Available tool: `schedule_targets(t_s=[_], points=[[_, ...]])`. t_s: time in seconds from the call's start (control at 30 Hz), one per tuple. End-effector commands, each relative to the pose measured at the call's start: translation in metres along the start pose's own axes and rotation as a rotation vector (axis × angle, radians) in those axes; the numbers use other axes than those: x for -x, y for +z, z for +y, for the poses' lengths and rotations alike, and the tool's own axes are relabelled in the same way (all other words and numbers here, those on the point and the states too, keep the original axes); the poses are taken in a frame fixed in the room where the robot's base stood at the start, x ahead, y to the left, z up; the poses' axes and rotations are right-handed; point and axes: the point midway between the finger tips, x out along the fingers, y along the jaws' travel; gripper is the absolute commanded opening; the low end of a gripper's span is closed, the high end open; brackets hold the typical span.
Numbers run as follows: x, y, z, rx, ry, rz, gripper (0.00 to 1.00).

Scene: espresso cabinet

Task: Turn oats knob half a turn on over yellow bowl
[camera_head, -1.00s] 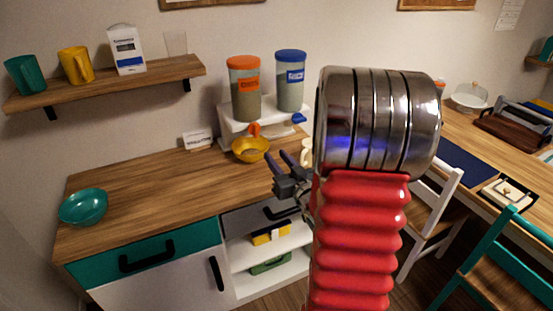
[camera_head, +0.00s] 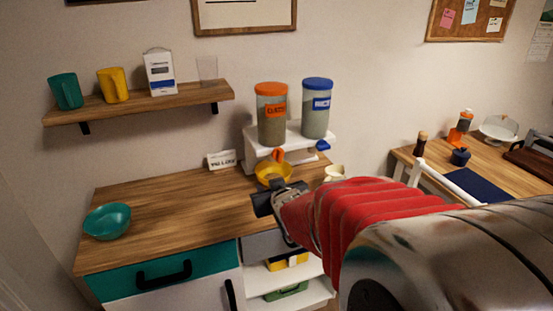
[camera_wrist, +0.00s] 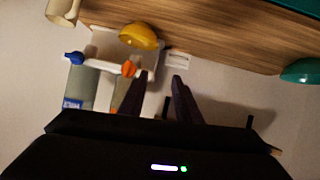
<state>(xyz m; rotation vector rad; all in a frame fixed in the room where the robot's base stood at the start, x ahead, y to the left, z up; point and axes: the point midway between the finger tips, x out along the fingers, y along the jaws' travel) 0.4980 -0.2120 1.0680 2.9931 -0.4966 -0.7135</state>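A dispenser with an orange lid and label (camera_head: 272,115) stands on a white stand. Its orange knob (camera_head: 278,155) is above the yellow bowl (camera_head: 273,172), which sits on the counter; the label is too blurred to read. The wrist view, turned upside down, also shows the orange knob (camera_wrist: 128,68) and the yellow bowl (camera_wrist: 138,38). My gripper (camera_wrist: 162,76) is open and empty, its two dark fingers apart and the knob slightly left of them there. In the head view my gripper (camera_head: 263,200) is in front of the bowl, partly hiding it.
A blue-lidded dispenser (camera_head: 316,108) with a blue knob (camera_head: 323,146) stands right of the orange one. A cream mug (camera_head: 334,172) is beside the stand. A small white sign (camera_head: 221,160) and a teal bowl (camera_head: 107,221) are to the left; the counter between is clear.

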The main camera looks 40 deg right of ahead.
Motion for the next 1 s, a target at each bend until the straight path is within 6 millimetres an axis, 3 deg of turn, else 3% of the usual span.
schedule_targets(t_s=[0.37,0.7,0.9,1.0], points=[[0.081,0.016,-0.066,0.04,-0.062,-0.238,0.3],[0.18,0.055,-0.119,0.096,-0.196,-0.472,0.3],[0.229,0.077,-0.137,0.134,-0.273,-0.576,0.3],[0.239,0.083,-0.139,0.144,-0.289,-0.6,0.3]])
